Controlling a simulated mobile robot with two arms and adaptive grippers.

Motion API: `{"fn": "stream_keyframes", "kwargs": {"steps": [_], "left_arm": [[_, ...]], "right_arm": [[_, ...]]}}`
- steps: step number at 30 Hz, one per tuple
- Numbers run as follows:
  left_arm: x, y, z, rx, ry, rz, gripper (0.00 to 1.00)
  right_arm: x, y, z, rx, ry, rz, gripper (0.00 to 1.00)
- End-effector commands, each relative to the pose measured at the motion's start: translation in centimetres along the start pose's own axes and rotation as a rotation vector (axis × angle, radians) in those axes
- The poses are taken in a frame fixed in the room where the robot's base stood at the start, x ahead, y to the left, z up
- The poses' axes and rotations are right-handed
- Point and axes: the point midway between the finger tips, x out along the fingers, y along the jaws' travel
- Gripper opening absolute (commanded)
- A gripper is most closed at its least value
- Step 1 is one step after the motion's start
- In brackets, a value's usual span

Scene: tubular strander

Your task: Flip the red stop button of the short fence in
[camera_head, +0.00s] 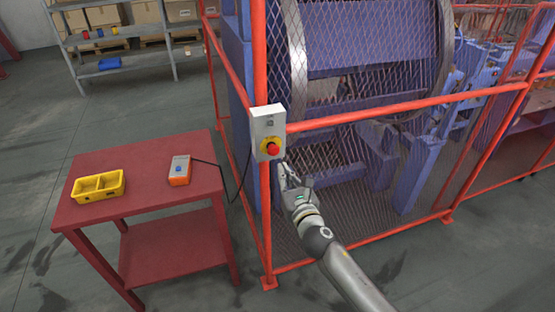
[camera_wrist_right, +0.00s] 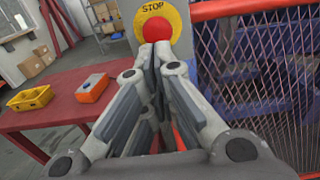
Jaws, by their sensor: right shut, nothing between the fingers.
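The red stop button (camera_head: 272,148) sits on a yellow disc on the light grey control box (camera_head: 268,122), which is fixed to the corner post of the red fence (camera_head: 258,60). My right gripper (camera_head: 284,172) is just below and to the right of the button in the head view. In the right wrist view the button (camera_wrist_right: 157,30) shows behind the fingertips of my gripper (camera_wrist_right: 155,50), under the word STOP. The fingers are shut with nothing between them and cover the button's lower part. I cannot tell whether they touch it. My left gripper is not in view.
A red table (camera_head: 140,186) stands left of the fence with a yellow bin (camera_head: 98,187) and an orange-grey device (camera_head: 179,170) on it. A black cable runs from the device toward the fence. Mesh and the blue machine (camera_head: 360,50) lie behind.

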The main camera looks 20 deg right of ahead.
Motion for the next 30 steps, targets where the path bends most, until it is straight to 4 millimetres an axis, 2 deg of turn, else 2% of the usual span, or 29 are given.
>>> {"fn": "stream_keyframes", "kwargs": {"steps": [1, 6, 12, 30], "left_arm": [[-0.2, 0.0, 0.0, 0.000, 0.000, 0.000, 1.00], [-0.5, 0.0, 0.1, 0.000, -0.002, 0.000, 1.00], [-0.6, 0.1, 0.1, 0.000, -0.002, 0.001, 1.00], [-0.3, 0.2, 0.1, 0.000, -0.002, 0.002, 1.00]], "right_arm": [[1.0, 0.0, 0.2, 0.002, -0.001, -0.001, 0.00], [3.5, 0.0, 0.1, 0.001, 0.000, -0.001, 0.00], [5.3, 0.0, 0.0, 0.001, 0.000, 0.000, 0.00], [6.4, 0.0, -0.1, 0.000, -0.002, 0.001, 0.00]]}}
